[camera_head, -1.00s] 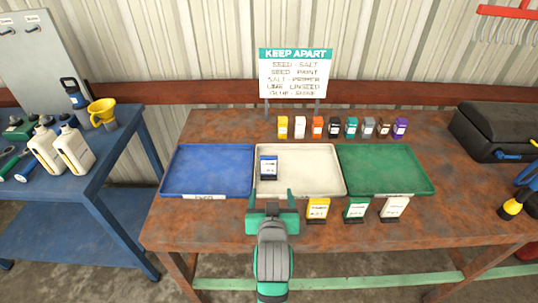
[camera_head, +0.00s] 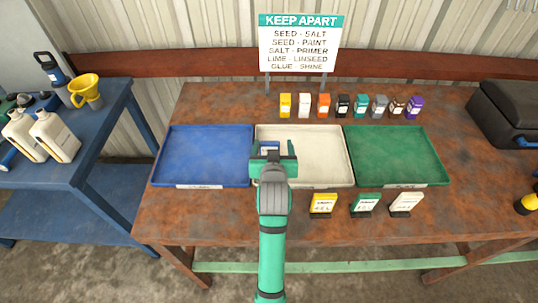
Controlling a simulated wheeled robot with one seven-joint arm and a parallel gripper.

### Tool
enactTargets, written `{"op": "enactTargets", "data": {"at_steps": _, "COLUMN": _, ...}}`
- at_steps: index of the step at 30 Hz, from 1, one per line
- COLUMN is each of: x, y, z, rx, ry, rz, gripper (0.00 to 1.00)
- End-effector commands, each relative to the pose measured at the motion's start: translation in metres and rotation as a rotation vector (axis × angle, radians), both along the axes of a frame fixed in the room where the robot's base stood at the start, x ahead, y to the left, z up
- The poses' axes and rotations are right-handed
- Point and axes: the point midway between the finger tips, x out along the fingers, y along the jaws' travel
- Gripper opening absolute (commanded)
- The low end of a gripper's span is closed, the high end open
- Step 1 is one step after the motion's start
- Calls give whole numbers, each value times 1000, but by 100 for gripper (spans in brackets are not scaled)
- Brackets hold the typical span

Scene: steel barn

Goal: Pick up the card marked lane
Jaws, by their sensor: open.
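A blue and white card (camera_head: 269,148) is in the white tray (camera_head: 325,172), near its left side. My gripper (camera_head: 273,152) is open over that tray, with its fingers around or just in front of the card in the picture. The gripper hides most of the card; I cannot tell whether they touch. A yellow card (camera_head: 323,204), a green card (camera_head: 365,203) and a white card (camera_head: 406,202) stand in dark holders along the table's front. The print on all these cards is too small to read, so I cannot tell which is marked lane.
A blue tray (camera_head: 205,155) and a green tray (camera_head: 398,155) flank the white one; both are empty. Several small coloured packs (camera_head: 343,104) line the back below a "KEEP APART" sign (camera_head: 300,45). A black case (camera_head: 505,110) stands at right, a blue bench (camera_head: 100,140) at left.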

Motion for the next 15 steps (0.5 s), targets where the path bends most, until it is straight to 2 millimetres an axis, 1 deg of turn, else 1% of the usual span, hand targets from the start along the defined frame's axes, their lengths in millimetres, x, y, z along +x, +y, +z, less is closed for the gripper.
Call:
{"op": "enactTargets", "data": {"at_steps": 4, "x": 10, "y": 5, "z": -5, "rx": 0, "ry": 0, "rz": 5, "gripper": 72}}
{"op": "enactTargets", "data": {"at_steps": 9, "x": 31, "y": 14, "z": -16, "rx": -1, "ry": 1, "rz": 8, "gripper": 72}}
{"op": "enactTargets", "data": {"at_steps": 12, "x": 42, "y": 13, "z": -20, "rx": 0, "ry": -1, "rz": 7, "gripper": 72}}
{"op": "enactTargets", "data": {"at_steps": 15, "x": 47, "y": 12, "z": -23, "rx": 0, "ry": 0, "rz": 7, "gripper": 72}}
